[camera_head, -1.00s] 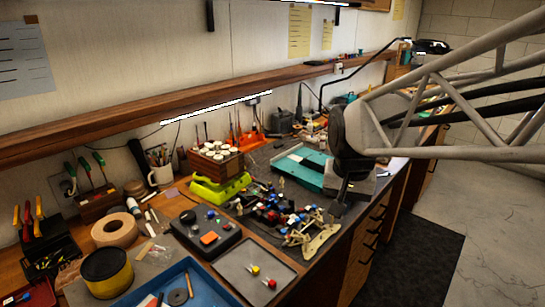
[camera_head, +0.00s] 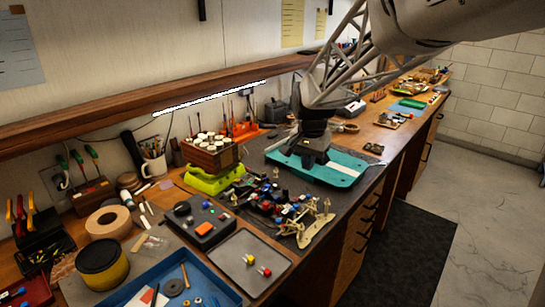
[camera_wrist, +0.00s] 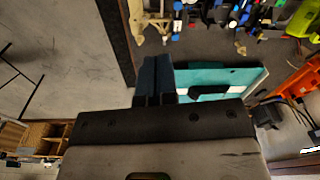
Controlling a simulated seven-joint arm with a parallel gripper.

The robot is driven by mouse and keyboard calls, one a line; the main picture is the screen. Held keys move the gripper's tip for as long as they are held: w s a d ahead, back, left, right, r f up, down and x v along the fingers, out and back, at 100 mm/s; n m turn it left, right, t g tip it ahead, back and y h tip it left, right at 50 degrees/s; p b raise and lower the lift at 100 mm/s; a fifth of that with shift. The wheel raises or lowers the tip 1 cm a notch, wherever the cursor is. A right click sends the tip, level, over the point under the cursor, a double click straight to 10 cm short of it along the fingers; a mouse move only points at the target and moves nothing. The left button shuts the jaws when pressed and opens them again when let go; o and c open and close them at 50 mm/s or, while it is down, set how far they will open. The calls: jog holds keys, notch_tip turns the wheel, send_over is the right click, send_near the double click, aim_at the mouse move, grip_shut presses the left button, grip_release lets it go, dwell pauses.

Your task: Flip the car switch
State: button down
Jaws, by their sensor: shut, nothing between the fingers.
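The RC car (camera_head: 272,201) sits on the dark work mat, a cluster of black, blue and red parts with tan pieces at its right end. Its parts show at the top edge of the wrist view (camera_wrist: 240,14). I cannot make out its switch. My gripper (camera_head: 308,163) hangs beyond the car, over the teal tray (camera_head: 343,174), apart from the car. In the wrist view my dark fingers (camera_wrist: 155,72) are together and empty, and the teal tray (camera_wrist: 236,77) lies partly hidden behind them.
A black box with buttons (camera_head: 203,227) and a grey tray with small parts (camera_head: 236,277) lie left of and in front of the car. The bench's front edge runs close to the car's right end.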

jog(key=m, duration=0.2)
send_over(294, 200)
jog(key=shift+g, duration=0.3)
notch_tip(294, 200, down, 5)
jog(key=shift+r, duration=0.15)
notch_tip(294, 200, down, 14)
jog(key=shift+f, duration=0.1)
dwell(0.6)
